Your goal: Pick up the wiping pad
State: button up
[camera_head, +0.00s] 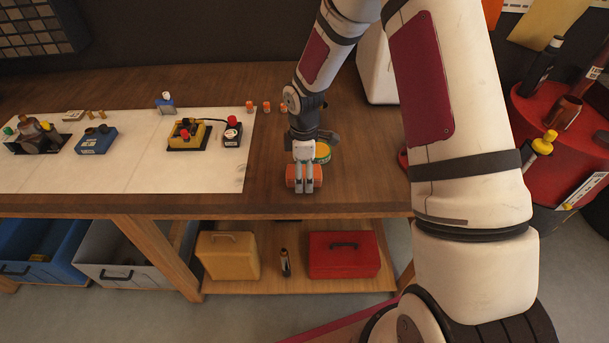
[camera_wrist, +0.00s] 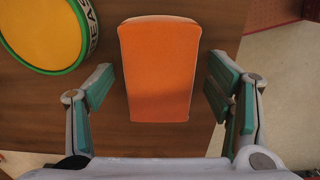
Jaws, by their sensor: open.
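The wiping pad is an orange block (camera_head: 317,175) on the wooden workbench near its front edge. In the wrist view the orange pad (camera_wrist: 158,70) lies between the two fingers, with a visible gap on each side. My gripper (camera_head: 304,187) is open over the pad and partly hides its middle in the head view. The green-padded fingers (camera_wrist: 161,96) stand to the left and right of the pad in the wrist view. I cannot tell how far the fingertips are above the bench.
A round green-and-yellow tin (camera_head: 323,152) stands just behind the pad; its printed side shows in the wrist view (camera_wrist: 45,30). Small orange items (camera_head: 267,106) stand farther back. A white mat (camera_head: 120,172) with several parts covers the left bench. The bench's front edge (camera_head: 270,212) is close.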

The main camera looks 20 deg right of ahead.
jog(key=c, duration=1.3)
jog(key=shift+r, duration=0.1)
jog(key=shift+w+r, duration=0.1)
jog(key=shift+r, duration=0.45)
jog(key=shift+r+b, duration=0.5)
jog(key=shift+r, duration=0.45)
jog(key=s, duration=0.5)
jog(key=s+r, duration=0.1)
jog(key=s, duration=1)
jog(key=shift+s+r, duration=0.1)
jog(key=shift+r, duration=0.3)
